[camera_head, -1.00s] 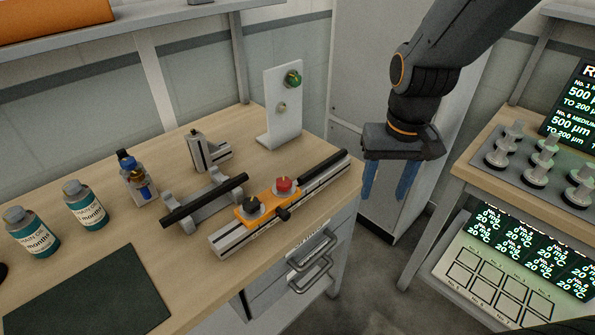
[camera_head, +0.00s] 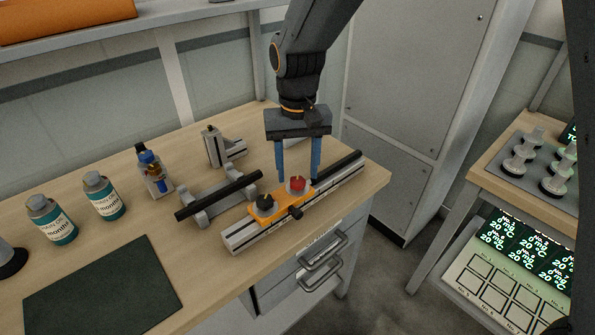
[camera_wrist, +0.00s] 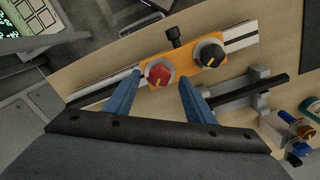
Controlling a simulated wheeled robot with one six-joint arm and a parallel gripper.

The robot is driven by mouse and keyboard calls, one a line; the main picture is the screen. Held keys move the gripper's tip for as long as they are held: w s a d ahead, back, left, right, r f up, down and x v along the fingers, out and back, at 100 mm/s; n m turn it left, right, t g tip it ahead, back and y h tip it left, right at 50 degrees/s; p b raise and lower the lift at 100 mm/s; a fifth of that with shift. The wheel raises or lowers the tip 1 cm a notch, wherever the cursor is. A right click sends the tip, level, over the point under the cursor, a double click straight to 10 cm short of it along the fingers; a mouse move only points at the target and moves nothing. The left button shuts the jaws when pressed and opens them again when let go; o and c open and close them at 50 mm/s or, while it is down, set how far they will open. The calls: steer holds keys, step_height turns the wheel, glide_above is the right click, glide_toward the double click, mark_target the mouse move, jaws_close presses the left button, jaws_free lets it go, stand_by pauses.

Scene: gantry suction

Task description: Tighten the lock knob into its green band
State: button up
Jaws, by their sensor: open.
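An orange carriage (camera_head: 280,207) sits on a silver rail (camera_head: 244,235) at the bench's front edge. On it are a red knob (camera_head: 297,184) and a black knob (camera_head: 265,202), each on a round dial. A small black side knob (camera_head: 296,212) sticks out of its front. I cannot tell which is the lock knob, nor clearly make out a green band. My gripper (camera_head: 298,172) points down, open and empty, above the red knob. In the wrist view the red knob (camera_wrist: 159,75) lies between the fingertips (camera_wrist: 160,82), and the black knob (camera_wrist: 208,54) is outside them.
A black bar on grey supports (camera_head: 215,195) stands just behind the rail. A dark mat (camera_head: 100,290) lies at front left.

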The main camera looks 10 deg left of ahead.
steer(key=shift+f, duration=0.95)
steer(key=shift+c, duration=0.4)
steer(key=c, duration=1)
steer(key=shift+r+m+p, duration=0.15)
steer(key=shift+m+p, duration=0.45)
steer(key=shift+p, duration=0.1)
steer(key=shift+m, duration=0.5)
steer(key=o, duration=1.1)
